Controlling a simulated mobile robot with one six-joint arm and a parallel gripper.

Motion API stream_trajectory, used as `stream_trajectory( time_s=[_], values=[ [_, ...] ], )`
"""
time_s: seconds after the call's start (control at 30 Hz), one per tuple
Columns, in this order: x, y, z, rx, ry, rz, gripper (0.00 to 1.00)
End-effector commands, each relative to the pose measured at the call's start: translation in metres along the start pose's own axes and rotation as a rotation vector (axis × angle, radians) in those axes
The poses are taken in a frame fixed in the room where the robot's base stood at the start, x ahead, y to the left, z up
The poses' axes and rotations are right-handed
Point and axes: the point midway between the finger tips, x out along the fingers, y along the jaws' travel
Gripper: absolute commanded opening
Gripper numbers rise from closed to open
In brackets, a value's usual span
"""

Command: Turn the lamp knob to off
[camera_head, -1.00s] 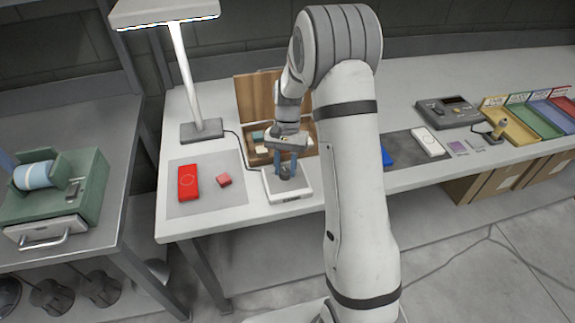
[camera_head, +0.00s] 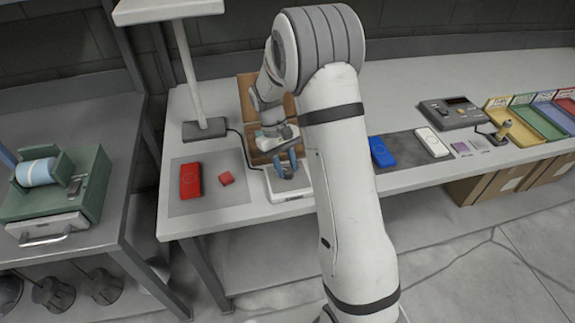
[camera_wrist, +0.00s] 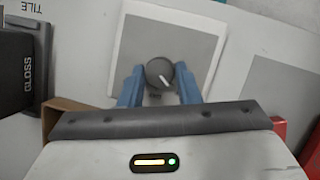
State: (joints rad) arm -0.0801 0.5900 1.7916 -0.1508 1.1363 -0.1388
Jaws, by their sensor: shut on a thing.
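The lamp knob (camera_wrist: 159,72) is a dark round dial with a white pointer line, on a white box (camera_wrist: 185,35). In the wrist view the line points to the lower right. My gripper (camera_wrist: 159,82) has its blue fingers on both sides of the knob and is shut on it. In the head view my gripper (camera_head: 287,168) is over the white box (camera_head: 290,195), mostly hiding the knob. A cable runs from near the box to the desk lamp (camera_head: 190,75), whose post and head look unlit.
An open wooden box (camera_head: 247,98) stands behind. A blue case (camera_head: 382,152) and white case (camera_head: 432,142) lie to the right.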

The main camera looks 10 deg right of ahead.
Motion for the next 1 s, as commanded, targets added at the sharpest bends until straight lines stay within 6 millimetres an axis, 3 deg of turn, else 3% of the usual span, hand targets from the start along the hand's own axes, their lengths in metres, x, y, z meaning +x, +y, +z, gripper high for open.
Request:
stream_trajectory(
  time_s=[0.67, 0.7, 1.0],
  values=[
    [0.003, -0.0007, 0.0017, -0.063, -0.004, 0.024, 0.07],
    [0.003, -0.0007, 0.0017, -0.063, -0.004, 0.024, 0.31],
    [0.0015, -0.0004, 0.0009, -0.062, 0.0, 0.025, 0.52]
  ],
)
